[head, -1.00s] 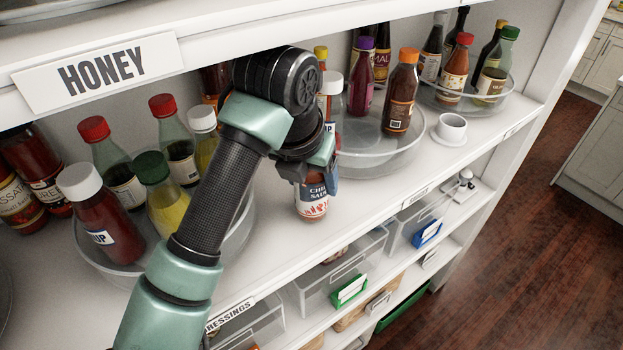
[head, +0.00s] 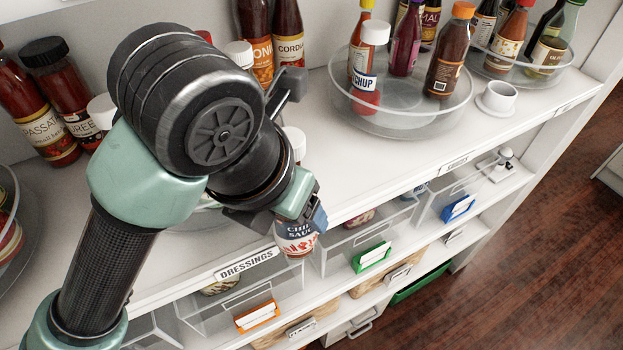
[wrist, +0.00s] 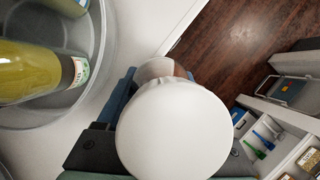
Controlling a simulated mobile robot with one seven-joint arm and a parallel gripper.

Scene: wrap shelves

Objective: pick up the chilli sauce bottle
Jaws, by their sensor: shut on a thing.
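The chilli sauce bottle (head: 296,238) has a white cap and a label with blue and red print.
A clear turntable (head: 400,115) holds a ketchup bottle (head: 366,70) and other bottles, with a white cup (head: 498,97) to its right. Clear bins (head: 375,225) stand below.

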